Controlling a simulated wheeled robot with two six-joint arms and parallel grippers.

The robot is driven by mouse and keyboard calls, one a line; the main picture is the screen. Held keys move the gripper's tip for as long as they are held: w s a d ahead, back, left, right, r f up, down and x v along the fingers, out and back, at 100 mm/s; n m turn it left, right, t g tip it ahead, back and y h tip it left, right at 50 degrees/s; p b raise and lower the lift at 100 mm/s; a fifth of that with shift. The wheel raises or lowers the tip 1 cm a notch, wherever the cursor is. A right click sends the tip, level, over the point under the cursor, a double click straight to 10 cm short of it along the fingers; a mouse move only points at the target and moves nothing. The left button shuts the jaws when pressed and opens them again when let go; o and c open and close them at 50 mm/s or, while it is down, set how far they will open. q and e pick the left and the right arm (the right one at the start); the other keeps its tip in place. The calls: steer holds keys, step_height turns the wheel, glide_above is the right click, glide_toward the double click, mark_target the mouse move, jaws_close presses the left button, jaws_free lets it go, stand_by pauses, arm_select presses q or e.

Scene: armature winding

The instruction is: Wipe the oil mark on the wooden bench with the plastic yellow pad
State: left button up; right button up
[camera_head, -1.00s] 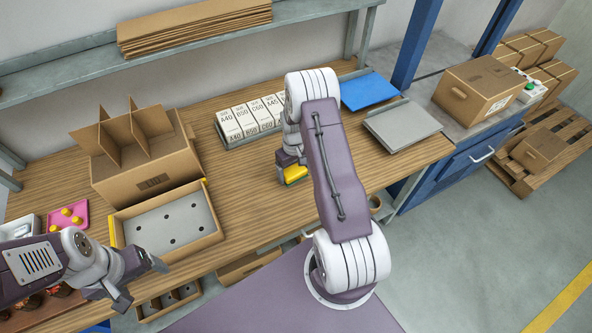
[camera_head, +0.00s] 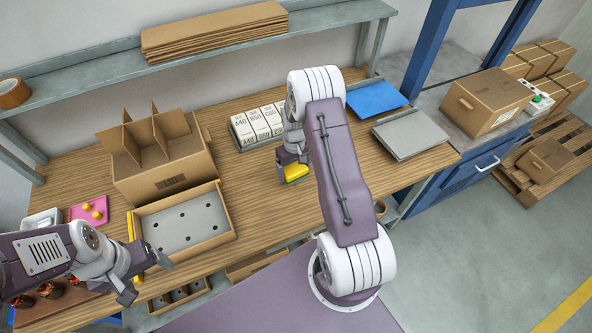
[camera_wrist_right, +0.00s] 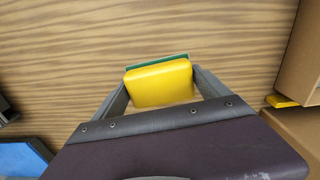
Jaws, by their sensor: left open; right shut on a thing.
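The yellow pad (camera_head: 296,172) is held between the fingers of my right gripper (camera_head: 288,165), low at the wooden bench (camera_head: 262,195). In the right wrist view the pad (camera_wrist_right: 160,82) shows a yellow block with a green layer on its far side, gripped by both fingers (camera_wrist_right: 160,88). I cannot tell whether it touches the wood. No oil mark shows on the visible wood; the pad and arm may hide it. My left gripper (camera_head: 142,277) is open and empty in front of the shallow cardboard tray at the left.
A divided cardboard box (camera_head: 165,180) and a shallow tray (camera_head: 228,236) stand left of the pad. A row of small labelled boxes (camera_head: 262,126) is behind it. A blue sheet (camera_head: 377,98) and grey plate (camera_head: 413,133) lie right. Bare wood lies between tray and pad.

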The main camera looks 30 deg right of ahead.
steer(key=shift+r+p, duration=0.5)
steer(key=shift+r, duration=0.45)
steer(key=shift+d+r, duration=0.1)
steer(key=shift+r, duration=0.05)
